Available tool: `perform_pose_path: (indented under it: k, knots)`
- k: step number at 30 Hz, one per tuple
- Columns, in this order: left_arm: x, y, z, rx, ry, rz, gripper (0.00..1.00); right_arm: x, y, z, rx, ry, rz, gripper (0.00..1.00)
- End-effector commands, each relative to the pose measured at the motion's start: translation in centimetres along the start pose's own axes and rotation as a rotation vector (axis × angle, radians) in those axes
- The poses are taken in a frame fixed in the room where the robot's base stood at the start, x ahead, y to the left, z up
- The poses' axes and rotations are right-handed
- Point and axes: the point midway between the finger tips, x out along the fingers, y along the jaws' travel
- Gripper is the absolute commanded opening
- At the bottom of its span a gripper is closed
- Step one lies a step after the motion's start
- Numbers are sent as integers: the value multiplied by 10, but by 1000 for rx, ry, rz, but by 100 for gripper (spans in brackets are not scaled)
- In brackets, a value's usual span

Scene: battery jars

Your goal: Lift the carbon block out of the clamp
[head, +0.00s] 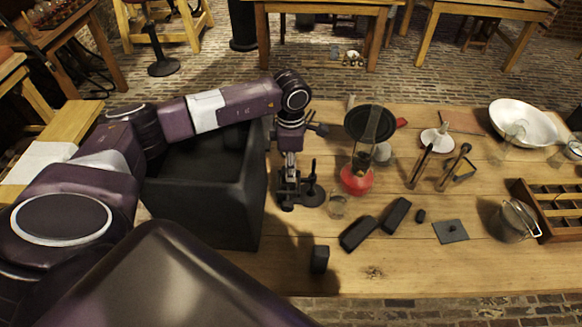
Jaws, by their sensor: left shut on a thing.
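My left gripper (297,192) points straight down over the left part of the wooden table. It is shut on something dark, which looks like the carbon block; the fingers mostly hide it. A small dark metal stand with a thin upright and a round foot, which looks like the clamp (313,194), is right beside the fingers. I cannot tell whether the held block touches the clamp. My right gripper is not in view.
A large black open box (205,212) stands left, under my left arm. A red-based glass lamp (357,181) and a glass beaker (337,206) stand close on the right. Dark blocks (358,234) lie in front. The table's front middle (400,275) is clear.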

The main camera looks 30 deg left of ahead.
Motion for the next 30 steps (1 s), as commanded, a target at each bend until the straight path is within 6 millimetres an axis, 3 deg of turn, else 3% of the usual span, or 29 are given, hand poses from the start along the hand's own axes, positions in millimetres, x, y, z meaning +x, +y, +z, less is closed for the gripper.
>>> perform_pose_path:
  k: [8, 30]
  knots:
    - [-4, 0, 0, 0, -1, 1, 0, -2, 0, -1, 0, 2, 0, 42]
    - [-41, 0, 0, 0, 0, 0, 0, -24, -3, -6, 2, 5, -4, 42]
